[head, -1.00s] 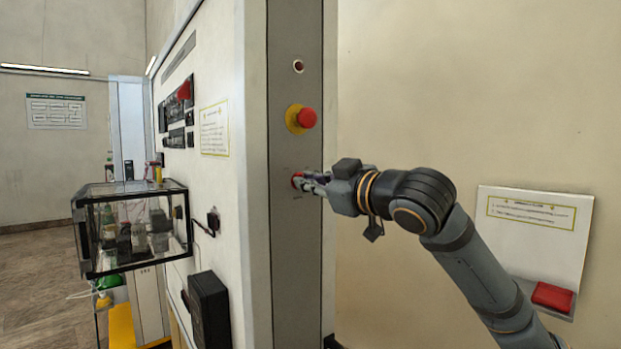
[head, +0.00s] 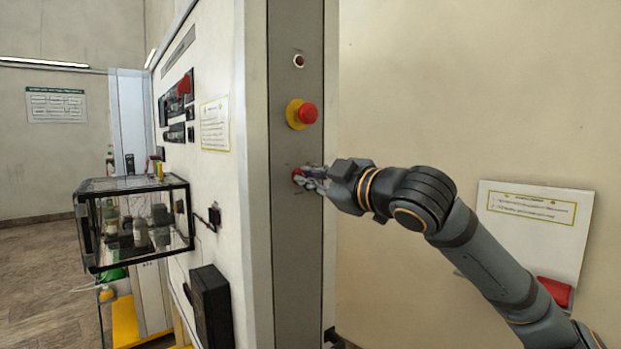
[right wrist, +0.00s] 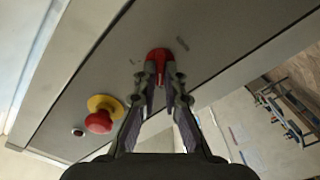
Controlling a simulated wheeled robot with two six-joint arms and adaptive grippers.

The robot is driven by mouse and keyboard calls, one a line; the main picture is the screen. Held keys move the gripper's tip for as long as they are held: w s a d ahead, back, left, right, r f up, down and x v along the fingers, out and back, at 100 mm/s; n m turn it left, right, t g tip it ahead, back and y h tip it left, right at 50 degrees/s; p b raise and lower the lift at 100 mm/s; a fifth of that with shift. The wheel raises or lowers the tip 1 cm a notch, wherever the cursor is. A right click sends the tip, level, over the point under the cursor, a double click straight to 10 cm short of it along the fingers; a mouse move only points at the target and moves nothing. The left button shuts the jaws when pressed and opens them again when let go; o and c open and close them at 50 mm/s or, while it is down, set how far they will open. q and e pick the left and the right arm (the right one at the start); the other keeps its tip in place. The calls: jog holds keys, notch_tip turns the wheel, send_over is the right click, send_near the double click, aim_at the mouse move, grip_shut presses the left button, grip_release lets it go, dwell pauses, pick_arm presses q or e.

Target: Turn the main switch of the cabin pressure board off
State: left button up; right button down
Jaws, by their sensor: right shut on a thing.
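The main switch (head: 297,174) is a small red knob low on the grey side panel (head: 297,240) of the board. In the right wrist view the red switch (right wrist: 158,62) sits between my fingertips. My right gripper (head: 311,177) is shut on it, and the fingers cover part of the knob in the head view. In the right wrist view my right gripper (right wrist: 157,75) points straight at the panel with a finger on each side of the switch. Small markings beside the switch are too blurred to read. My left gripper is not in view.
A red mushroom button on a yellow base (head: 303,114) is above the switch, with a small round lamp (head: 299,61) higher up. A glass case (head: 140,220) juts out at the left. A sign board (head: 530,220) with a red block is at the right.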

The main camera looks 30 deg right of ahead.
jog(key=c, duration=1.4)
grip_release()
jog(key=shift+c, duration=0.2)
